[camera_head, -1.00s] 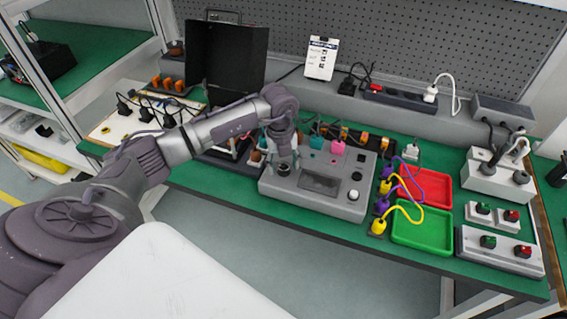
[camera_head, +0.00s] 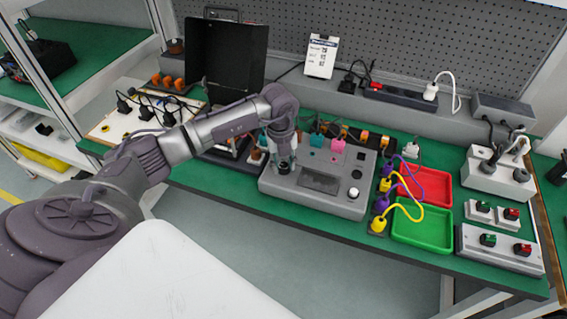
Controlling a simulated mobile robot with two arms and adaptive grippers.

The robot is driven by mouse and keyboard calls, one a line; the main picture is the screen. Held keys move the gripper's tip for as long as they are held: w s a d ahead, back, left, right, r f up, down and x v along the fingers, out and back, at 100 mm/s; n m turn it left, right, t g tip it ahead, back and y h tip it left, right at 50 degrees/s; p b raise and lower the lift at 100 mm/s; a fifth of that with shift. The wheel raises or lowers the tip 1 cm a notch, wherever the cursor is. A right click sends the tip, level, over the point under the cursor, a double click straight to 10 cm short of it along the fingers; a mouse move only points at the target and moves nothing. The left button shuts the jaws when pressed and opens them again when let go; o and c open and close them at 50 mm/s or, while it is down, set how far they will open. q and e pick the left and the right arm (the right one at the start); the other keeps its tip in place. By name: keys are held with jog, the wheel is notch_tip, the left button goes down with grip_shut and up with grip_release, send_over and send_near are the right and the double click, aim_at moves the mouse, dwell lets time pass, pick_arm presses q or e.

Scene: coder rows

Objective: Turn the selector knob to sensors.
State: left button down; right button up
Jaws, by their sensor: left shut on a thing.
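The grey control box (camera_head: 335,203) stands on the green bench, with a dark display (camera_head: 319,181) in its top and a white knob (camera_head: 353,193) at its right side. A dark selector knob (camera_head: 284,168) is at the box's left side, mostly hidden under my gripper. My left gripper (camera_head: 284,162) points down onto that knob and is shut on it. The knob's pointer and any labels are too small or hidden to read. My right gripper is not in view.
A red tray (camera_head: 429,202) and a green tray (camera_head: 440,247) lie right of the box, with yellow and purple plugs (camera_head: 381,202) and cables between. Switch boxes (camera_head: 500,250) stand farther right. A black open case (camera_head: 226,97) stands behind my arm.

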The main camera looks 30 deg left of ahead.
pick_arm(q)
jog(key=shift+f+m+b, duration=0.1)
jog(key=shift+m+b, duration=0.65)
jog(key=shift+m, duration=0.35)
jog(key=m+b, duration=0.2)
jog(key=m, duration=0.1)
jog(key=shift+a+m, duration=0.1)
jog(key=shift+m, duration=0.2)
jog(key=m+b, duration=0.3)
jog(key=m, duration=0.3)
jog(key=shift+w+g, duration=0.1)
jog(key=shift+g, duration=0.2)
jog(key=m+b, duration=0.3)
jog(key=m, duration=0.3)
jog(key=shift+m, duration=0.3)
jog(key=m+b, duration=0.2)
jog(key=m, duration=0.3)
jog(key=shift+w, duration=0.1)
jog(key=shift+r+m, duration=0.2)
jog(key=shift+m, duration=0.1)
